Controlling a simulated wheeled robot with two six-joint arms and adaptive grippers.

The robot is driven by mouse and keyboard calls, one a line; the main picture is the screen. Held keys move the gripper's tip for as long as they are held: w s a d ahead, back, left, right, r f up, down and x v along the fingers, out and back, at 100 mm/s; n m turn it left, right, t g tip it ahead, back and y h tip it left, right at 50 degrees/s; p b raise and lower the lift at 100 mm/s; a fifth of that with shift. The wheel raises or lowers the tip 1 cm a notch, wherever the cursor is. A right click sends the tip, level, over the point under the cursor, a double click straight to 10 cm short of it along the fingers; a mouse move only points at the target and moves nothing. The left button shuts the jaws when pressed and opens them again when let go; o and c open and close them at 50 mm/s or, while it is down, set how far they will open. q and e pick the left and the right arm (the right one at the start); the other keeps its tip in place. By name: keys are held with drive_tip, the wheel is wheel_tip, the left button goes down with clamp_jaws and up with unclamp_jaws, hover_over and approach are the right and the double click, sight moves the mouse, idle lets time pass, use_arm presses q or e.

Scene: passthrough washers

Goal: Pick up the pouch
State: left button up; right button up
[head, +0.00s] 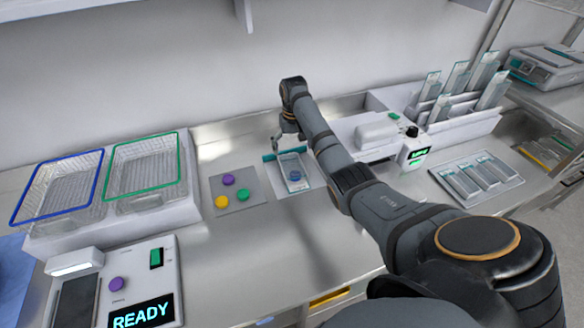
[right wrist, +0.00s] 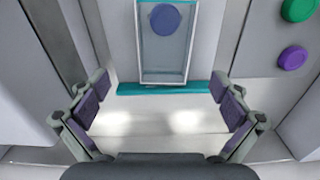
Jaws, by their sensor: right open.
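A clear pouch (head: 293,180) with a teal end strip lies flat on a light grey mat, a blue disc (head: 295,175) showing on or in it. In the right wrist view the pouch (right wrist: 164,55) is at the top centre, its teal strip towards me. My right gripper (head: 281,142) is above the counter by the teal end of the pouch. In the right wrist view the gripper (right wrist: 158,90) is open and empty, its purple-padded fingers apart on either side of the strip. My left gripper is not in view.
A grey mat (head: 249,202) with purple, yellow and green discs lies left of the pouch. Two wire baskets (head: 146,176) stand further left, above a READY panel (head: 142,315). A white machine (head: 378,131), a rack of pouches and a pouch tray (head: 440,169) are at the right.

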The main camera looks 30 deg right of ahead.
sight(291, 164)
drive_tip(key=shift+w+f, duration=0.2)
drive_tip(key=shift+f, duration=0.25)
drive_tip(key=shift+w+f, duration=0.2)
drive_tip(key=shift+f, duration=0.25)
drive_tip(key=shift+a+f+p, duration=0.15)
drive_tip(key=shift+f+p, duration=0.3)
drive_tip(key=shift+f, duration=0.1)
wheel_tip(291, 164, down, 4)
drive_tip(key=shift+s+a+r, duration=0.1)
drive_tip(key=shift+a+r, duration=0.05)
drive_tip(key=shift+r, duration=0.05)
drive_tip(key=shift+f, duration=0.2)
drive_tip(key=shift+r, duration=0.1)
drive_tip(key=c, duration=0.5)
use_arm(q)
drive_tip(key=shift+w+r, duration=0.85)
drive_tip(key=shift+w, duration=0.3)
use_arm(e)
drive_tip(key=c, duration=0.7)
